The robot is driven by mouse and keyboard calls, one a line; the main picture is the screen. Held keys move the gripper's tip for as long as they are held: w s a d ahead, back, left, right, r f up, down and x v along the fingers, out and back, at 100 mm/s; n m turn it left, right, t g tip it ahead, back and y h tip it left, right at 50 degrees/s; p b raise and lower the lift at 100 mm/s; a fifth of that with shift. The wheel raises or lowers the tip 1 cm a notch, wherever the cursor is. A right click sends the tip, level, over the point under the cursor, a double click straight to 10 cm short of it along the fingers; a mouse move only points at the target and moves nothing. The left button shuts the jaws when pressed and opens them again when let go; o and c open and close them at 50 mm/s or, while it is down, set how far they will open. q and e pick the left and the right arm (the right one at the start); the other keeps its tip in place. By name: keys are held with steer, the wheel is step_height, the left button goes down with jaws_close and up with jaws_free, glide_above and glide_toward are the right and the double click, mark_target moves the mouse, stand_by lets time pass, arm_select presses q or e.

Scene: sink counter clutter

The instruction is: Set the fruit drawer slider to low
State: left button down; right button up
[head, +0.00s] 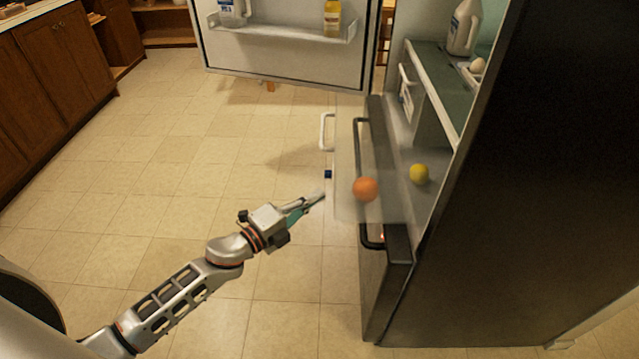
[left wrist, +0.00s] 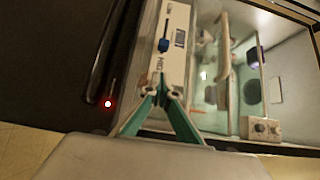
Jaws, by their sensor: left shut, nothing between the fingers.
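The fruit drawer (head: 345,150) is clear-walled and pulled out of the open fridge. In the left wrist view its pale front panel (left wrist: 177,14) carries a slider with a dark blue knob (left wrist: 163,45) in a narrow slot. A small blue mark sits beside the knob. Lettering that seems to begin "HIG" shows between the knob and my fingertips. My left gripper (head: 318,196) is shut and empty just in front of the panel. In the left wrist view its teal fingers (left wrist: 161,88) meet at the slot's lettered end, apart from the knob. Whether they touch the panel is unclear. My right gripper is not in view.
An orange (head: 365,188) and a lemon (head: 419,173) show at the drawer area. The drawer's white handle (head: 326,130) sticks out beyond the slider. A dark lower drawer with a dark handle (head: 371,240) stands below. The open fridge door (head: 285,65) is behind. Floor at left is clear.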

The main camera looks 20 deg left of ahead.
mark_target(331, 176)
arm_select(q)
steer(key=w, duration=0.5)
steer(key=shift+w+a, duration=0.15)
steer(key=w+a+b, duration=0.1)
steer(key=w+a, duration=0.1)
steer(key=w, duration=0.5)
steer(key=shift+b, duration=0.4)
